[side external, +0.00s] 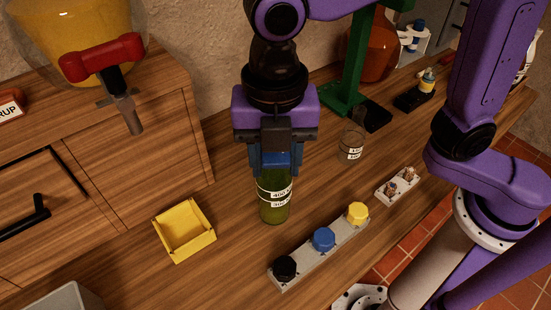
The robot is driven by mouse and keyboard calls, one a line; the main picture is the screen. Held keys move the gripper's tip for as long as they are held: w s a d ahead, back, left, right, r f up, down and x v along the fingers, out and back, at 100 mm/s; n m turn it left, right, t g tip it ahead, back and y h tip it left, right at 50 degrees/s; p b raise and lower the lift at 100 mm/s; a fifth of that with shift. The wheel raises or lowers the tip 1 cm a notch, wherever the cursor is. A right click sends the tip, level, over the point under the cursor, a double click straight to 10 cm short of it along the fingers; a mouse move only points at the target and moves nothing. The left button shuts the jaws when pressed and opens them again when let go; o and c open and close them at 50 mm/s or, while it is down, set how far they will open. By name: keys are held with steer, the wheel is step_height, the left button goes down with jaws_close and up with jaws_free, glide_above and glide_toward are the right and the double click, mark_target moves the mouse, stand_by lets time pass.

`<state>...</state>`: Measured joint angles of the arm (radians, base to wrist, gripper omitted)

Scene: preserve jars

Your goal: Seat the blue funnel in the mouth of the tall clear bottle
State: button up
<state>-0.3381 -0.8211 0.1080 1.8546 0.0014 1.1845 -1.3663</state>
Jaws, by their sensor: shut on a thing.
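My gripper (274,168) points straight down in the middle of the side external view. It is shut on a bright blue piece, which I take to be the blue funnel (276,158); the fingers and palm hide most of it. Directly below is a tall clear bottle (274,205) with green contents and white labels marked with numbers, standing upright on the bench. The fingers cover the bottle's mouth and neck, so I cannot tell whether the funnel is inside the mouth, touching it or above it.
A yellow open tray (184,232) lies left of the bottle. A grey rack (302,262) with black, blue and yellow caps lies in front, to the right. A small labelled glass jar (351,146) and a green stand (350,80) are behind right. A dispenser with a red tap (103,57) overhangs the left.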

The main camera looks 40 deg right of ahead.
steer(key=shift+r, duration=0.95)
steer(key=shift+r, duration=2.05)
